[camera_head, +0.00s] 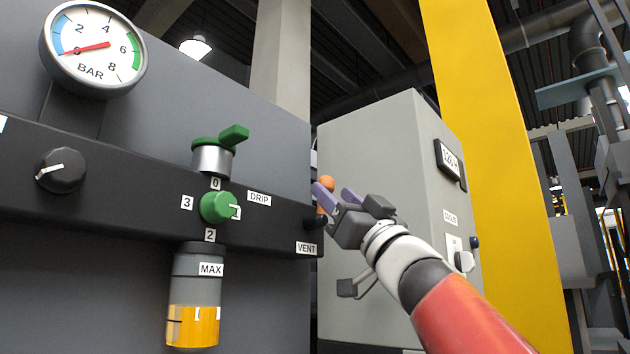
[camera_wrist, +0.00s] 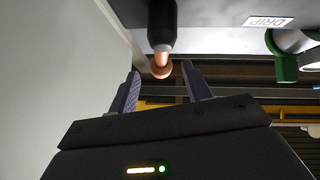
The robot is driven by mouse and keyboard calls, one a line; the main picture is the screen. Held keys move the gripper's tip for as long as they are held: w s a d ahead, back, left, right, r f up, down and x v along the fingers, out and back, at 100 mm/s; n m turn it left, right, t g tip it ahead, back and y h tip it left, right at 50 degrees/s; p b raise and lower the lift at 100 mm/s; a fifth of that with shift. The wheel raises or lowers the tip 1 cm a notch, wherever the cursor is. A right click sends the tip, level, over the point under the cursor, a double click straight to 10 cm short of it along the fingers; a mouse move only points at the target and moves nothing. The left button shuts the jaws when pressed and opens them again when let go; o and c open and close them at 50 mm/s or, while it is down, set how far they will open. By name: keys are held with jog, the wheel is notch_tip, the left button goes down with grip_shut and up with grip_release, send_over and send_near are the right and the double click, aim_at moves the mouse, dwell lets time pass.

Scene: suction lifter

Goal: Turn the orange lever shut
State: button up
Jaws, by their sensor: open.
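The orange lever (camera_head: 327,183) shows in the head view as a small orange ball end at the right end of the dark panel, by the VENT label (camera_head: 307,248). Most of it is hidden behind my gripper. In the wrist view the lever (camera_wrist: 162,70) is a short orange stem and ball on a black fitting (camera_wrist: 161,26). My gripper (camera_head: 333,191) is open, its two purple fingers pointing at the lever. In the wrist view the ball appears between the fingertips of my gripper (camera_wrist: 160,72). I cannot tell whether the fingers touch it.
The panel also bears a green knob (camera_head: 218,207), a green-handled valve (camera_head: 216,145), a black knob (camera_head: 61,170), a pressure gauge (camera_head: 93,48) and an amber-filled bowl (camera_head: 193,325). A grey cabinet (camera_head: 385,150) stands close behind my gripper. A yellow column (camera_head: 500,180) is at right.

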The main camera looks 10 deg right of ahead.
aim_at(321, 181)
jog(key=p+x, duration=0.1)
jog(key=x, duration=0.4)
jog(key=shift+w+a+r+p, duration=0.1)
jog(key=shift+w+r+p, duration=0.1)
jog(key=shift+p, duration=0.2)
grip_shut()
